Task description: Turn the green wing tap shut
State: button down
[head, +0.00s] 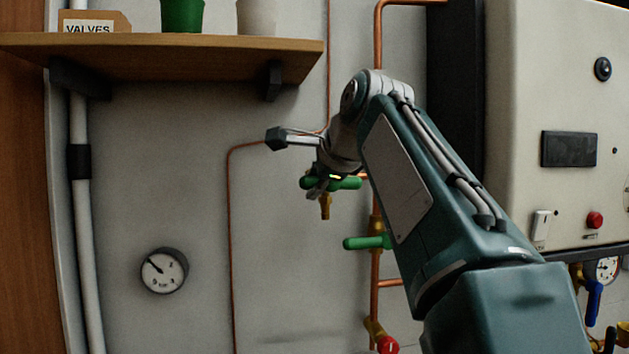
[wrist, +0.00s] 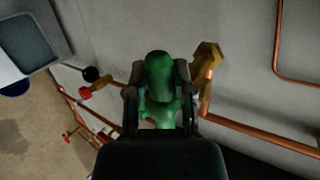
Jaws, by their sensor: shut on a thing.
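The green wing tap (head: 348,183) is on the wall, on a short copper branch left of the vertical pipe. Its wing lies roughly level in the head view, and its brass outlet (head: 325,207) points down. My gripper (head: 318,188) reaches it from the front and covers part of it. In the wrist view the green wing (wrist: 160,75) sits between the two dark fingers of my gripper (wrist: 160,95), which are shut on it. The brass body (wrist: 207,62) shows to the right of the fingers there. The inner finger contact is partly hidden.
A green-handled valve (head: 365,242) and a red-handled valve (head: 386,344) sit lower on the copper pipe (head: 376,215). A wooden shelf (head: 170,50) juts out at upper left. A gauge (head: 164,270) is on the wall, and a boiler (head: 560,90) stands at right.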

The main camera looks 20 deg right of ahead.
jog(key=shift+f+n+h, duration=0.15)
jog(key=shift+n+h, duration=0.15)
dwell(0.4)
jog(key=shift+c, duration=2.4)
grip_release()
jog(key=v, duration=1.1)
jog(key=shift+s+r, duration=0.3)
jog(key=shift+r, duration=0.05)
jog(key=shift+a, duration=0.15)
